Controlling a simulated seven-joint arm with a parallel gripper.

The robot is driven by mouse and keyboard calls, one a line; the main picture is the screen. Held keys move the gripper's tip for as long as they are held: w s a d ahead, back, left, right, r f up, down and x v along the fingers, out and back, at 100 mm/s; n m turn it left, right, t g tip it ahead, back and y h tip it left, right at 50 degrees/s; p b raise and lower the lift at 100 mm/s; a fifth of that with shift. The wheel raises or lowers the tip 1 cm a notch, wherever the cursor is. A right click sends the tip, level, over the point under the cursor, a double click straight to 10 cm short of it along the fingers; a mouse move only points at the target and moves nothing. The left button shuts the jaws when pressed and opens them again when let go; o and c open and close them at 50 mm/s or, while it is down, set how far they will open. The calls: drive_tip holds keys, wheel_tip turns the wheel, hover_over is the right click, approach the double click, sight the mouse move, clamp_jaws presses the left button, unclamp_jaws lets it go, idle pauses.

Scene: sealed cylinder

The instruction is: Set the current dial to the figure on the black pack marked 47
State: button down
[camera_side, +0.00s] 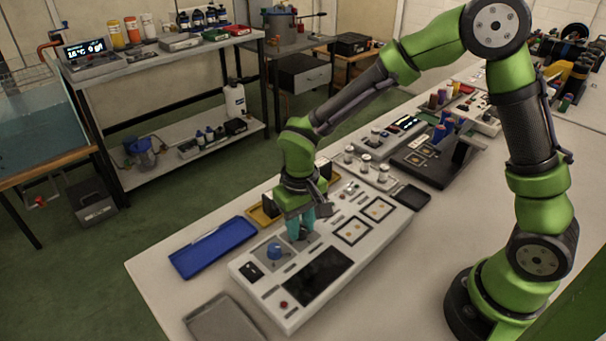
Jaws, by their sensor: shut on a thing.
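A light grey control panel (330,225) lies on the table, with a blue dial knob (274,251) and a dark screen (318,276) at its near left part. My gripper (301,232) points down onto the panel just right of and behind the blue knob. Its teal fingers are shut on a dial there, which the fingers mostly hide. The dial's pointer and scale are too small to read. I cannot make out a black pack marked 47 in this view.
A blue tray (212,247) and a grey tray (224,322) lie left of the panel. A yellow tray (262,217) sits behind my gripper. A black pad (412,196), white-topped jars (366,162) and a black fixture (432,166) stand farther back.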

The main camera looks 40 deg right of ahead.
drive_tip(key=n, duration=0.6)
drive_tip(key=shift+n, duration=0.3)
drive_tip(key=n, duration=0.6)
idle(0.4)
drive_tip(key=c, duration=0.8)
unclamp_jaws()
drive_tip(key=shift+c, duration=0.2)
wheel_tip(320, 180, up, 17)
